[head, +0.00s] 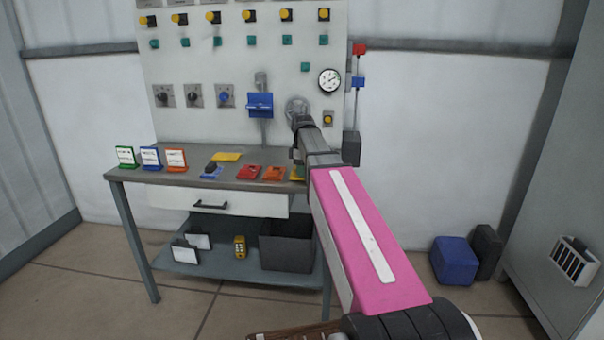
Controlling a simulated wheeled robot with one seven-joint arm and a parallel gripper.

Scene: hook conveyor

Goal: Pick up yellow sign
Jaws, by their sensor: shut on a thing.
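A yellow piece (297,174), which I take for the yellow sign, shows at the right end of the workbench top, right below my gripper (296,157). My arm covers most of it. My gripper is small in view and partly hidden behind my wrist; it is shut on this yellow piece. I cannot tell whether the piece is clear of the bench top. Another flat yellow piece (227,156) lies farther back on the bench, apart from my gripper.
On the grey workbench (130,174), an orange piece (273,173), a red piece (249,171) and a blue piece (211,173) lie in a row. Green, blue and orange signs (150,157) stand at left. A panel (215,65) with buttons rises behind. A dark bin (287,246) sits below.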

